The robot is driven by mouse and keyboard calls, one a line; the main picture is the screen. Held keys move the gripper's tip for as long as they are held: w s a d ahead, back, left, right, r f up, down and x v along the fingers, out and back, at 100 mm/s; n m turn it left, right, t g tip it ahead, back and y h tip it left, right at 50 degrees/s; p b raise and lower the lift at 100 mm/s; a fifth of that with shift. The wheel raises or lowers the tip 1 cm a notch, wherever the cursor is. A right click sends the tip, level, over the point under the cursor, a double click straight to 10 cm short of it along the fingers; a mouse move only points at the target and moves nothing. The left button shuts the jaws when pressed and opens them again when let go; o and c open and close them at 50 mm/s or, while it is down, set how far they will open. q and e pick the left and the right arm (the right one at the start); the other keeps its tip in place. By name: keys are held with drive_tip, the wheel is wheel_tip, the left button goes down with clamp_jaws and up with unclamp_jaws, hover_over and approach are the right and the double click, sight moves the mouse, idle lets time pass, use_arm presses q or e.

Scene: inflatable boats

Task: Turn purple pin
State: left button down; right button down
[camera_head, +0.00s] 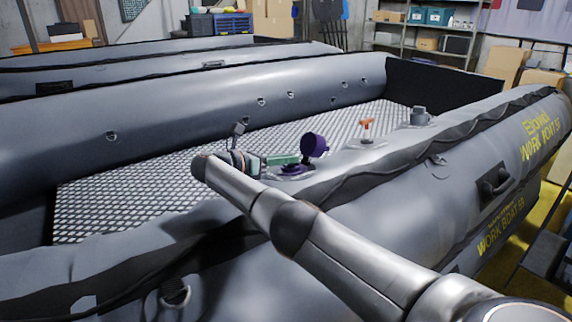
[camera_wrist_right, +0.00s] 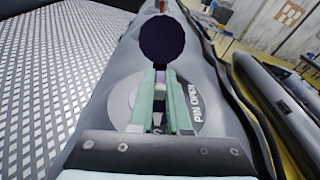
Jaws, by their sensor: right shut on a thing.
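The purple pin (camera_wrist_right: 160,88) sits in the middle of a valve on the boat's grey tube, between my right gripper's green fingers. My right gripper (camera_head: 290,160) is shut on the pin, and it also shows in the right wrist view (camera_wrist_right: 161,100). The dark purple round valve cap (camera_head: 314,145) stands open just beyond the fingertips; it also shows in the right wrist view (camera_wrist_right: 165,38). The fingers hide most of the pin in the head view. My left gripper is not in view.
An orange-topped valve (camera_head: 367,125) and a grey fitting (camera_head: 418,116) stand farther along the same tube (camera_head: 440,155). The boat's patterned floor (camera_head: 130,195) is clear. Shelves (camera_head: 430,35) stand at the back.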

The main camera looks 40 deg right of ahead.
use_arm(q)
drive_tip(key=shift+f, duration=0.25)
use_arm(e)
drive_tip(key=shift+d, duration=0.1)
drive_tip(key=c, duration=0.9)
unclamp_jaws()
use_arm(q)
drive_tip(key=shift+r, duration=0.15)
